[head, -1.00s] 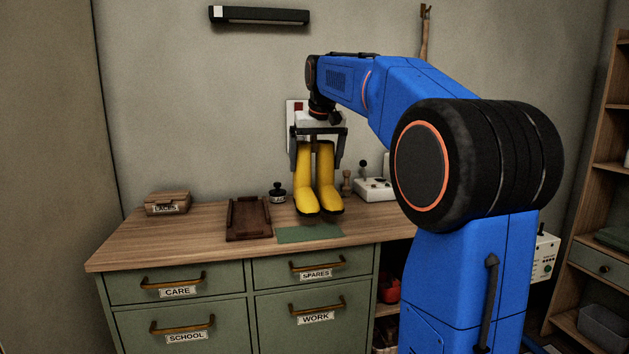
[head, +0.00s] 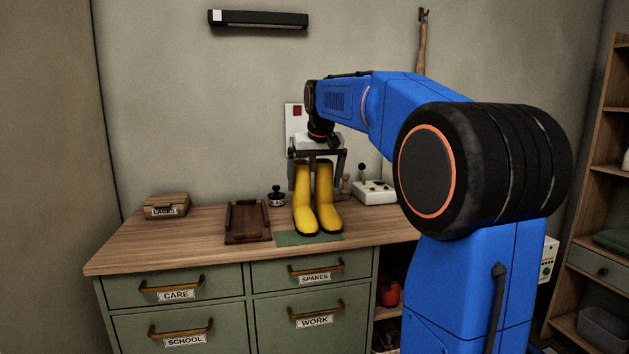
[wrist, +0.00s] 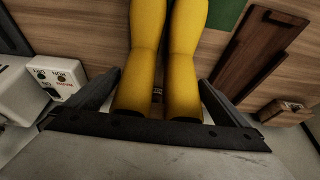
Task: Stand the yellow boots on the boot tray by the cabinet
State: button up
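The pair of yellow boots (head: 317,198) is upright, side by side, with toes toward the front, over the green mat on the counter. The soles look at or very near the mat; contact is hard to tell. My gripper (head: 317,165) is above them, its two fingers at the outer sides of the boot shafts, shut on the pair. In the wrist view the yellow shafts (wrist: 160,60) fill the space between the fingers, and the toes are out of frame. I see no tray on the floor; a shallow dark brown wooden tray-like piece (head: 248,236) lies on the counter left of the boots.
The green mat (head: 290,239) lies at the counter's front edge. A lidded wooden box (head: 166,206), a small dark jar (head: 277,197) and a white control box (head: 375,192) stand toward the back. The green cabinet (head: 230,300) has labelled drawers. Shelves (head: 600,240) stand at right.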

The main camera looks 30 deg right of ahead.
jog(key=v, duration=1.2)
jog(key=shift+r, duration=0.15)
jog(key=shift+a, duration=0.1)
